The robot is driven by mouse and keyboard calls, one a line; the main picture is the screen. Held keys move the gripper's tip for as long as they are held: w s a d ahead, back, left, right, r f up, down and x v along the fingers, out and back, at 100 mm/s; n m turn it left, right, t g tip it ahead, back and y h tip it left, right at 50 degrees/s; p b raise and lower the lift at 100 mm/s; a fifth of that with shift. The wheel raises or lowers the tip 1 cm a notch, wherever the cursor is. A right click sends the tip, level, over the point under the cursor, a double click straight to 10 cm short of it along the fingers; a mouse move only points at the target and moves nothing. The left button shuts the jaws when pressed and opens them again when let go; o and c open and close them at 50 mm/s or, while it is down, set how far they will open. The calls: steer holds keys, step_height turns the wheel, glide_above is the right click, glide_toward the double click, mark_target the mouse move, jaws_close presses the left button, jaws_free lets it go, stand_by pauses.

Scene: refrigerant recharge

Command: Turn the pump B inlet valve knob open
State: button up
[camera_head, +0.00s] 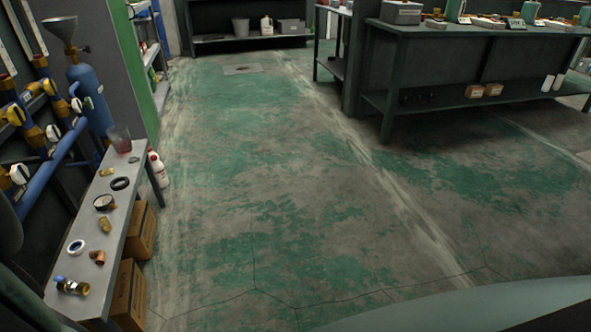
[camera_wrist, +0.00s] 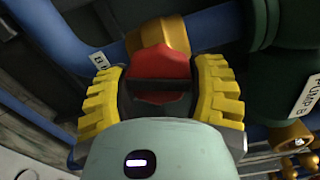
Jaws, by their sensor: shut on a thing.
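In the wrist view, my gripper (camera_wrist: 160,88) has its yellow ribbed fingers on either side of a red valve knob (camera_wrist: 160,66) and is shut on it. A brass valve body (camera_wrist: 158,36) sits behind the knob on a blue pipe (camera_wrist: 205,27). A white label, partly hidden by the left finger, stands beside it and reads "B" and part of another word. A dark green pump (camera_wrist: 280,65) with a "PUMP B" label (camera_wrist: 306,96) is at the right. My gripper and the red knob do not show in the head view.
In the head view, blue pipes with brass valves (camera_head: 35,133) run along the left. A narrow bench (camera_head: 75,262) with small fittings stands beside them, with cardboard boxes (camera_head: 140,232) below. A workbench (camera_head: 425,55) is at the back right. The middle floor is clear.

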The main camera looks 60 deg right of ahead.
steer(key=shift+n+b, duration=0.65)
steer(key=shift+n, duration=1.55)
steer(key=shift+r, duration=0.1)
steer(key=o, duration=1.2)
steer(key=v, duration=0.7)
steer(key=shift+s+d, duration=0.15)
steer(key=shift+s, duration=0.1)
steer(key=shift+w, duration=0.1)
